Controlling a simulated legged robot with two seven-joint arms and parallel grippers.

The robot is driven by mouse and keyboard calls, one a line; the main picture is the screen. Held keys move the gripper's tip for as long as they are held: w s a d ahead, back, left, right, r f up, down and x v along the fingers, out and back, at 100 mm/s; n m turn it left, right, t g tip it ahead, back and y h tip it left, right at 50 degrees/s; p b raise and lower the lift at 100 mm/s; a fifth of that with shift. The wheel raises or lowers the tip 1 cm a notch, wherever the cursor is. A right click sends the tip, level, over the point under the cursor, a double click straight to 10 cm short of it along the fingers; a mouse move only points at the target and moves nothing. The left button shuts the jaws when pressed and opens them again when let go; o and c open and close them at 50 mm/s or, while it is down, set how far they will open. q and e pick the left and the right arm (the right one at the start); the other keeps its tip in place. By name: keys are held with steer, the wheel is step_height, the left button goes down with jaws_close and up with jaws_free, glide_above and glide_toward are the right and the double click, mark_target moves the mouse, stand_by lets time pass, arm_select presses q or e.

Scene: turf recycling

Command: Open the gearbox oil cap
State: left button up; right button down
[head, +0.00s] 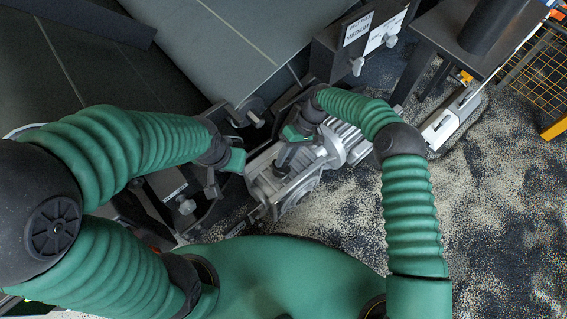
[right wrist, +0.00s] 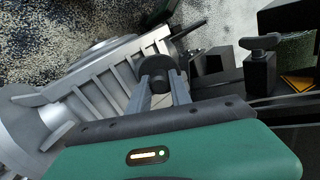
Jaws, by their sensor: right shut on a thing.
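The grey metal gearbox (head: 268,190) with a ribbed housing sits in the middle of the head view, below my right gripper. In the right wrist view its finned housing (right wrist: 112,80) fills the left and middle. The black oil cap (right wrist: 157,68) is round and stands at the housing's edge. My right gripper (right wrist: 160,88) is shut on the cap, one finger on each side. In the head view my right gripper (head: 283,158) reaches down onto the gearbox and hides the cap. My left gripper (head: 237,160) is at the gearbox's left; its fingers are not clear.
Dark brackets with clamp knobs (head: 186,205) stand left of the gearbox, and a labelled dark box (head: 340,45) stands behind it. A black knob (right wrist: 261,45) shows at the right of the wrist view. Granule-strewn floor (head: 490,180) lies open at the right.

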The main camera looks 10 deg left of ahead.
steer(key=shift+w+d, duration=0.15)
steer(key=shift+w, duration=0.05)
stand_by(0.3)
steer(key=c, duration=1.2)
jaws_free()
steer(key=shift+o, duration=0.2)
